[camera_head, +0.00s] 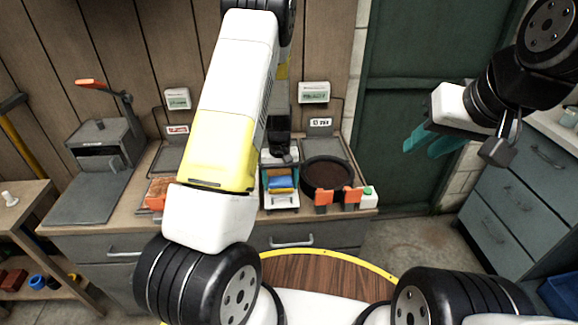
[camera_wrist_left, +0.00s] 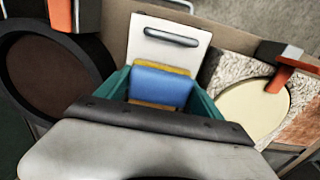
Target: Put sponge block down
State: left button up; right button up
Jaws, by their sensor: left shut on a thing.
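The sponge block, blue with yellow layers, shows in the head view (camera_head: 281,184) and in the left wrist view (camera_wrist_left: 160,86). My left gripper (camera_head: 280,172) is shut on it, with teal fingers on both sides in the left wrist view (camera_wrist_left: 160,92). The block is over a white board with a dark slot handle (camera_wrist_left: 150,52) on the bench. I cannot tell whether it touches the board. My right gripper (camera_head: 428,142) hangs in the air at the right, in front of the green door, with nothing visible in its teal fingers.
A round dark pan (camera_head: 326,174) stands just right of the block on the bench. Orange clamps (camera_head: 323,197) sit at the bench's front edge. A round cream disc (camera_wrist_left: 252,108) lies on the other side. A grey lever press (camera_head: 100,155) stands at the bench's left.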

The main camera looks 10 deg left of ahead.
pick_arm(q)
jog(key=o, duration=1.3)
jog(key=shift+f, duration=0.1)
notch_tip(320, 180, up, 12)
notch_tip(320, 180, up, 16)
jog(key=m+t+h, duration=0.1)
jog(key=t+h, duration=0.1)
jog(key=t, duration=0.1)
send_over(280, 179)
jog(key=s+d, duration=0.2)
jog(key=s, duration=0.7)
jog(key=s+r+m+t, duration=0.1)
jog(key=s+r, duration=0.3)
jog(key=s, duration=0.3)
jog(key=s+r+m+t, duration=0.1)
jog(key=s+r, duration=0.3)
jog(key=s, duration=0.4)
jog(key=shift+s+d+m+t, duration=0.25)
jog(key=shift+m+t, duration=0.15)
jog(key=shift+t, duration=0.2)
